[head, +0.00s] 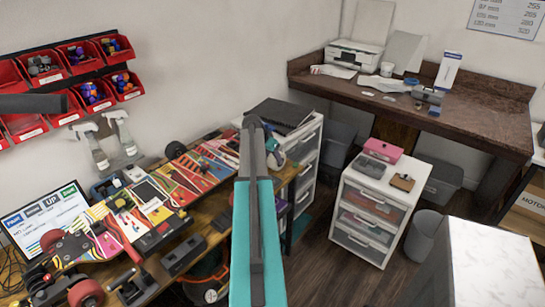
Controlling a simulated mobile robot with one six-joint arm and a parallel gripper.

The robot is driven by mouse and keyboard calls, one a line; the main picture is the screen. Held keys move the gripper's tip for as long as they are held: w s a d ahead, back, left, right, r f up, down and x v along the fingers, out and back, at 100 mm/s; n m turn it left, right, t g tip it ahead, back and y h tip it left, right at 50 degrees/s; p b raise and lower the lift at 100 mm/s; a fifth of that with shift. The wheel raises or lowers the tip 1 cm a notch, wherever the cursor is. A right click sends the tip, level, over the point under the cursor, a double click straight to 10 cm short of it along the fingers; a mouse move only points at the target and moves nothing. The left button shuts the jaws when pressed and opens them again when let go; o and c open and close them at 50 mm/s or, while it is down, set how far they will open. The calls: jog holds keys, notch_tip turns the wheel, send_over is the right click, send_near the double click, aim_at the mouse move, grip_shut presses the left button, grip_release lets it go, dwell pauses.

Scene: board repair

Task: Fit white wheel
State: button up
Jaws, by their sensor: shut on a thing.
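My teal arm rises through the middle of the head view and hides what lies behind it. My gripper (272,146) shows only in small part, just right of the arm's top end. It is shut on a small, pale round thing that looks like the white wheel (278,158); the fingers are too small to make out. A skateboard (110,236) with a colourful deck lies on the wooden workbench at left. Red wheels (84,293) show at its near end. A dark wheel (175,149) shows farther back along the bench. The held thing is apart from the board.
Two spray bottles (92,145) and red bins (92,92) hang on the wall. A white drawer unit (372,210) and a grey waste bin (424,232) stand at right. Floor shows between them and my arm.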

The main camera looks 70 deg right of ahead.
jog(key=shift+w, duration=0.2)
dwell(0.7)
jog(key=shift+w+d+b, duration=0.25)
jog(key=shift+w+b, duration=0.1)
jog(key=shift+w, duration=0.3)
jog(key=shift+w+b, duration=0.15)
jog(key=shift+b, duration=0.25)
dwell(1.7)
jog(key=o, duration=1.1)
jog(key=shift+c, duration=1.2)
jog(key=s+p+v, duration=0.1)
jog(key=p+v, duration=0.1)
jog(key=v, duration=0.5)
jog(key=shift+w+a+r, duration=0.15)
jog(key=shift+w+r, duration=0.05)
jog(key=shift+w, duration=0.25)
